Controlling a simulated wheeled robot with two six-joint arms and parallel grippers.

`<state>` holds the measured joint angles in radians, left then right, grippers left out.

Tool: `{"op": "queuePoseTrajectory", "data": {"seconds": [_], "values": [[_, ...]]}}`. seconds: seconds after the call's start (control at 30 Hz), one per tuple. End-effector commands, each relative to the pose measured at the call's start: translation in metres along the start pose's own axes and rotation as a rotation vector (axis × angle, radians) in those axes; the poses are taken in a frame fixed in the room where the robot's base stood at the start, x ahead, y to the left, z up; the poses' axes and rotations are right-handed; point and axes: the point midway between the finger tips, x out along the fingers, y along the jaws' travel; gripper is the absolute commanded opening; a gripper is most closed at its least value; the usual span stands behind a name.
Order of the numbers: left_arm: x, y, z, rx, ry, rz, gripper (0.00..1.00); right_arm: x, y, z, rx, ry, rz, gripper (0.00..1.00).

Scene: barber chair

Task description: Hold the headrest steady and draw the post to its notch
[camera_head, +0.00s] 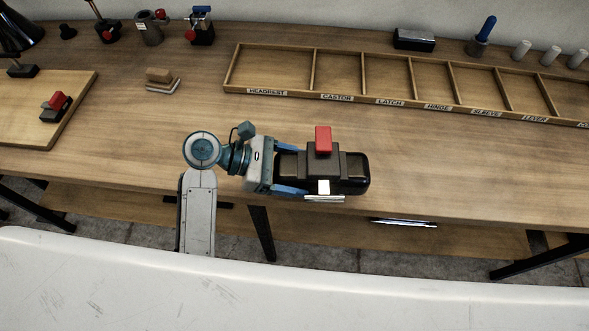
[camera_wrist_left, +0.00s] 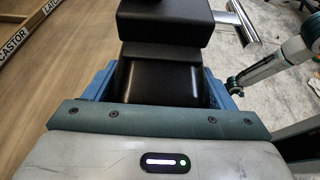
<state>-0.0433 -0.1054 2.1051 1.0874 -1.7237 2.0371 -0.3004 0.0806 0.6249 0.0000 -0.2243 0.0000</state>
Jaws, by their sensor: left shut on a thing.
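The headrest (camera_head: 355,186) is a dark padded block at the front edge of the bench, with a dark bracket across its middle. A red knob (camera_head: 323,139) sticks out of the bracket's far side. The bright metal post (camera_head: 325,198) shows at its near side, over the bench edge. My left gripper (camera_head: 300,172) is shut on the headrest from its left end. In the left wrist view, the headrest (camera_wrist_left: 160,82) sits between the blue fingers (camera_wrist_left: 157,90), and the post (camera_wrist_left: 240,24) shows at upper right. The notch cannot be made out. My right gripper is not in view.
A compartment tray (camera_head: 390,102) with printed labels lies at the back right. A wooden board (camera_head: 30,110) with a small red-topped fixture (camera_head: 56,105) is at left. The bench right of the headrest is clear. A pale curved surface (camera_head: 290,295) fills the foreground.

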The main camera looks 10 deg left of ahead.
Motion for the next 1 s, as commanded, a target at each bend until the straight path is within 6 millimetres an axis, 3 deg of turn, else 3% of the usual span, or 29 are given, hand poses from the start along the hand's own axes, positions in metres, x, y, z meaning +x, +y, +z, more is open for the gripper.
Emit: {"op": "queuePoseTrajectory", "data": {"seconds": [1.0], "values": [[0.005,0.074,-0.013,0.002,-0.002,0.001,0.3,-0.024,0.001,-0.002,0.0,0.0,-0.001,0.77]]}}
